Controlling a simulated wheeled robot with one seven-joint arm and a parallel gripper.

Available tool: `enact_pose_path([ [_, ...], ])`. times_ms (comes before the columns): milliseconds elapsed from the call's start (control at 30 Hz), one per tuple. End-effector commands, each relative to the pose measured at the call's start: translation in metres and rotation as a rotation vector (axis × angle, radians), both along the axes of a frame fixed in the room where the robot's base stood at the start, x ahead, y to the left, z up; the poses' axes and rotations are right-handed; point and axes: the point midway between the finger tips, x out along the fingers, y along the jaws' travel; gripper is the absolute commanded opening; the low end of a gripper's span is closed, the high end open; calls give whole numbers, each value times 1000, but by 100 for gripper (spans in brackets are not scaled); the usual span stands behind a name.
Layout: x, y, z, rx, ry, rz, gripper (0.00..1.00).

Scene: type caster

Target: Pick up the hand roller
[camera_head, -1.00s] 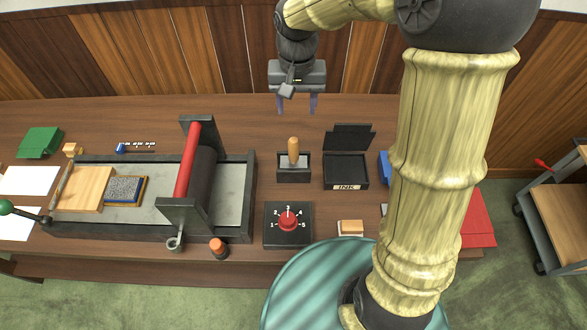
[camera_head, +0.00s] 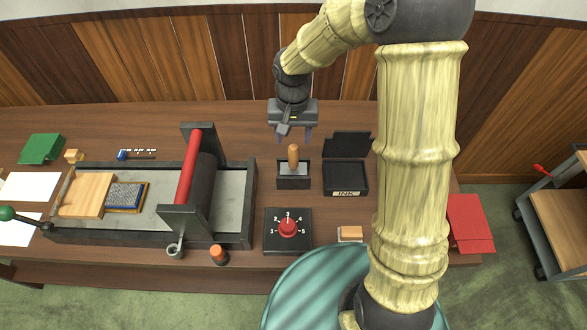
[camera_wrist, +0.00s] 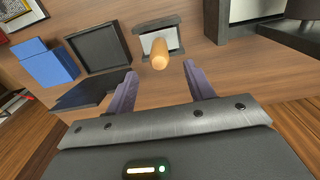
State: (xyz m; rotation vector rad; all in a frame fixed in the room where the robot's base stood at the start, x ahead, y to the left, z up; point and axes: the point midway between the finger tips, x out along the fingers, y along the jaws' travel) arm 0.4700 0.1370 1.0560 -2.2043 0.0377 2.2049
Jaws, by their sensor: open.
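The hand roller has an upright wooden handle (camera_head: 293,156) and stands in a small dark holder (camera_head: 294,182) on the table. The handle also shows in the wrist view (camera_wrist: 160,57), seen from above, with the holder around its base. My gripper (camera_head: 293,134) is open and empty, above and behind the handle in the head view. In the wrist view its two purple fingers (camera_wrist: 159,76) are spread to either side of the line to the handle. I see no contact with the handle.
An open ink box (camera_head: 346,178) stands close to the right of the holder. The press with a red roller (camera_head: 188,168) is to the left. A dial box (camera_head: 288,239) sits in front. A blue box (camera_wrist: 45,63) lies past the ink box.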

Motion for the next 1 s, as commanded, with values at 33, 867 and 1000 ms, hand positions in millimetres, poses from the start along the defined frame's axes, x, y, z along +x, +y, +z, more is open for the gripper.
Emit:
enact_pose_path([
  [33,-1,0,-9,0,6,0,53],
  [867,-1,-1,-61,-1,5,1,53],
  [1000,0,-1,-81,-1,3,0,53],
])
